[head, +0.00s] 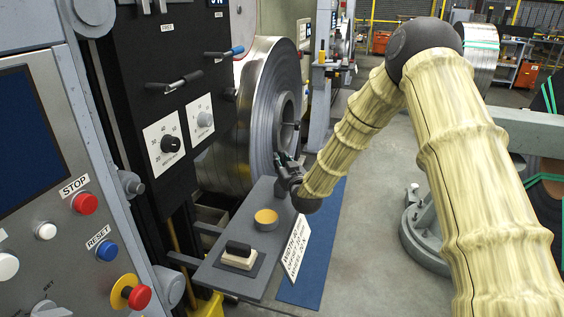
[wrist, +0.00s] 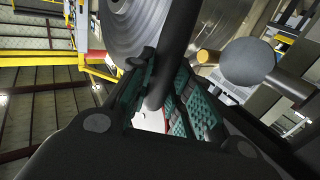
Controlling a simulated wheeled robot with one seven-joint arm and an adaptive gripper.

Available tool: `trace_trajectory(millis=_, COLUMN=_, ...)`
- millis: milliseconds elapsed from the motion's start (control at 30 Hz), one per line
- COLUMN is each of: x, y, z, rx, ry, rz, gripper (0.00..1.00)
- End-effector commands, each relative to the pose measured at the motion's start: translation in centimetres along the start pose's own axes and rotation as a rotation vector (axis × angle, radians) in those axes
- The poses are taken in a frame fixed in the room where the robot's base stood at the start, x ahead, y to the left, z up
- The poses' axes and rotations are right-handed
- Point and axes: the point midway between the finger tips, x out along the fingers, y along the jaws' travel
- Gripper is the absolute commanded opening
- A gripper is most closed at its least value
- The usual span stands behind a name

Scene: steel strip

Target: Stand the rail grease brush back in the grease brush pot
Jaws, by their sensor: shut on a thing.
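My gripper (head: 290,170) is at the far end of the grey shelf, in front of the large steel coil. In the wrist view its green-padded fingers (wrist: 168,105) are closed around a dark, rounded rod (wrist: 178,40), which appears to be the handle of the rail grease brush. The brush's bristle end cannot be made out. A low round yellow-topped object (head: 266,217) stands on the shelf, nearer than the gripper. I cannot tell whether it is the grease brush pot. No other pot shows clearly, and my wrist hides part of the shelf's far end.
The grey shelf (head: 212,277) also carries a dark-handled block (head: 238,256) and has a white sign (head: 296,246) on its right edge. The steel coil (head: 262,110) stands close behind. A control panel (head: 60,180) with buttons is at left. Open floor (head: 365,230) lies right.

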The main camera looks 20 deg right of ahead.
Motion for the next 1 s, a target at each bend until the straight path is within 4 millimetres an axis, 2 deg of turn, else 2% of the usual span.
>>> trace_trajectory(millis=567, x=0.0, y=0.0, z=1.13, rx=0.0, ry=0.001, rz=0.0, gripper=0.0)
trace_trajectory(millis=600, x=0.0, y=0.0, z=1.04, rx=0.0, ry=0.001, rz=0.0, gripper=0.25)
trace_trajectory(millis=700, x=0.0, y=0.0, z=1.04, rx=0.0, ry=0.001, rz=0.0, gripper=0.43)
trace_trajectory(millis=1000, x=-0.03, y=0.0, z=1.05, rx=0.0, ry=0.0, rz=0.0, gripper=0.45)
